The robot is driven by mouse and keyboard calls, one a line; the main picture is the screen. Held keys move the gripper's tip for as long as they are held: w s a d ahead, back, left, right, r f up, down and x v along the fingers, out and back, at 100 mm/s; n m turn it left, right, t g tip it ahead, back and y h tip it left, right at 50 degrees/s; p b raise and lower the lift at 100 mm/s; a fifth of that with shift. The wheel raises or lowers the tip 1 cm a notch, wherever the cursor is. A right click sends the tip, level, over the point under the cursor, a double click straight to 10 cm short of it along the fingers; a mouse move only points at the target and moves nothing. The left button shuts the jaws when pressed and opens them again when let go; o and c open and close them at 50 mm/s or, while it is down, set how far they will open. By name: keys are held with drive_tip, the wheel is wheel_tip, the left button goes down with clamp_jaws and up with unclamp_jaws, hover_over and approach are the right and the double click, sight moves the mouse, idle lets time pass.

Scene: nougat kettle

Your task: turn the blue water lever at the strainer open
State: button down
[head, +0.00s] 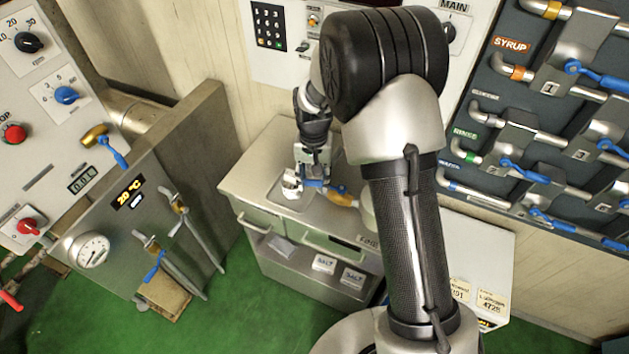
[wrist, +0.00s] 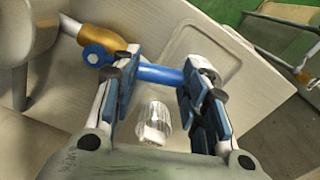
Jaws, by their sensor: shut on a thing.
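A blue lever (head: 313,184) sits on a brass valve (head: 343,197) over the pale counter (head: 255,170) in the middle of the head view. In the wrist view the lever (wrist: 158,74) runs sideways from its round blue hub, beside the brass body (wrist: 100,38), across between my fingers. My gripper (head: 312,168) reaches down onto the lever and is shut on it; the wrist view shows my gripper (wrist: 160,75) with a finger at either side. The lever's far end is partly hidden by the right finger. I cannot make out the strainer clearly.
A small clear glass (wrist: 154,122) stands below the lever, close to my fingers. A dark pipe rack (head: 530,130) with more blue levers is at right. Green floor (head: 240,310) is clear at front.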

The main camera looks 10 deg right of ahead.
drive_tip(key=shift+w+d+m+p, duration=0.25)
drive_tip(key=shift+w+m, duration=0.3)
drive_tip(key=shift+m, duration=0.35)
drive_tip(key=shift+w+d+m+p, duration=0.15)
drive_tip(key=shift+w+d+m, duration=0.1)
drive_tip(key=shift+w+m, duration=0.5)
drive_tip(key=shift+s, duration=0.2)
drive_tip(key=c, duration=0.9)
unclamp_jaws()
drive_tip(key=shift+c, duration=0.2)
drive_tip(key=shift+r, duration=0.1)
wheel_tip(320, 180, up, 12)
